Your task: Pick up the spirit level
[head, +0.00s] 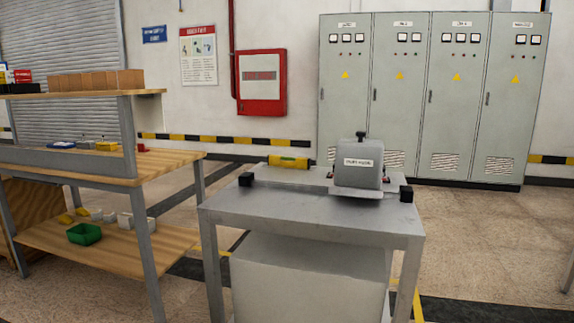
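The spirit level (287,162) is a short yellow bar with a lighter greenish patch in its middle and a dark right end. It lies near the back left of a grey metal table (300,205), with its long side running left to right. A grey machine block (358,168) with a white label and a dark knob on top stands to its right on the same table. Neither of my grippers is in the head view.
Grey electrical cabinets (430,95) line the back wall. Floor at the right is clear.

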